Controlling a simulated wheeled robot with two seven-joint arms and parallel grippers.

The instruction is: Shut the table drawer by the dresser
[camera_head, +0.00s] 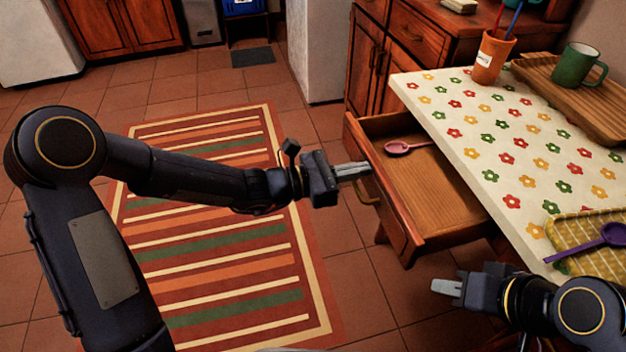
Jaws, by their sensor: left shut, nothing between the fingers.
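The table drawer (435,196) is pulled out from under the flowered tabletop, to the left. Its wooden front carries a handle (369,187) on the outer face. A pink spoon (408,147) lies inside near the far end. My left gripper (367,170) is shut and empty, with its fingertips at the outer side of the drawer front, close to the handle; I cannot tell whether they touch. My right gripper (434,286) is low at the right, below the drawer and near the table's front edge, apart from the drawer. Its fingers look close together, but their state is unclear.
The table (484,145) holds an orange cup (491,58) with utensils, a green mug (577,66) on a wooden tray (541,71), and a purple spoon (600,239) on a yellow cloth (571,228). The dresser (405,45) stands behind. A striped rug (217,235) covers open floor.

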